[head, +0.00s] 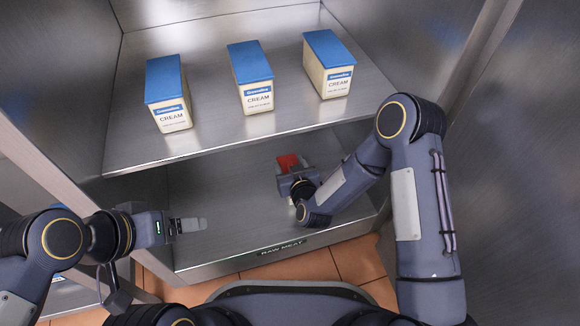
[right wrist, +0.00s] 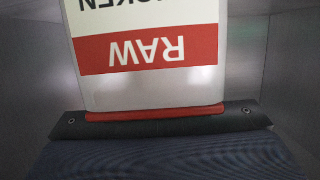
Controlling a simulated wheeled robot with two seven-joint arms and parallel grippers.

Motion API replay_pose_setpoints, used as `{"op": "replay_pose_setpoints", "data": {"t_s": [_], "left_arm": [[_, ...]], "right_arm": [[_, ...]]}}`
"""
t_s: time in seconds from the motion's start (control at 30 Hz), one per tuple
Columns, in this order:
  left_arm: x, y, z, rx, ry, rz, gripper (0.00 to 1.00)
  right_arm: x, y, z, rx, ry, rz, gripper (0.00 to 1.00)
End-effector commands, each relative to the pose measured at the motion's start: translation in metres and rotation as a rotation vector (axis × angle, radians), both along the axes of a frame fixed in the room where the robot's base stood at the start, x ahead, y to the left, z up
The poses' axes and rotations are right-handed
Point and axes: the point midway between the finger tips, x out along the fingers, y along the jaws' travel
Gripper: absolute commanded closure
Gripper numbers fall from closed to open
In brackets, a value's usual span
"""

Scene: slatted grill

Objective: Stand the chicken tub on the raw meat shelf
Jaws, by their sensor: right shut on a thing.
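The chicken tub shows in the head view only as a red patch (head: 288,162) beyond my right gripper (head: 297,181), over the lower shelf. In the right wrist view the tub (right wrist: 147,85) is white with a red band reading RAW and part of CHICKEN, upside down in the picture. My right gripper is shut on it at its red edge (right wrist: 155,114). The raw meat shelf (head: 225,215) is the lower one, with a RAW MEAT label (head: 282,248) on its front edge. I cannot tell whether the tub touches it. My left gripper (head: 190,225) seems empty at the shelf's left front.
Three cream cartons with blue lids, left (head: 168,95), middle (head: 251,78) and right (head: 328,65), stand on the upper shelf (head: 215,130), whose front edge overhangs the lower one. Metal walls close both sides. The lower shelf looks bare between my grippers.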

Motion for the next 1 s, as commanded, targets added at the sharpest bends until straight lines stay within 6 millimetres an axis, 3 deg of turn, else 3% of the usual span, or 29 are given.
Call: {"op": "replay_pose_setpoints", "data": {"t_s": [0.27,0.3,0.43,0.77,1.0], "left_arm": [[0.0,0.0,0.001,0.0,0.0,0.0,0.22],[0.0,0.0,0.001,0.0,0.0,0.0,0.22],[0.0,0.0,0.001,0.0,0.0,0.0,0.22],[0.0,0.0,0.001,0.0,0.0,0.0,0.22],[0.0,0.0,0.02,0.0,0.0,0.0,0.22]], "right_arm": [[0.001,0.001,0.0,0.002,-0.005,0.0,1.0],[0.0,0.0,-0.001,0.0,-0.001,0.0,0.39],[0.0,0.0,-0.001,0.0,-0.001,0.0,0.22],[0.0,0.0,0.002,0.001,-0.001,0.0,0.22],[-0.035,-0.01,0.016,-0.001,0.005,0.003,0.22]]}}
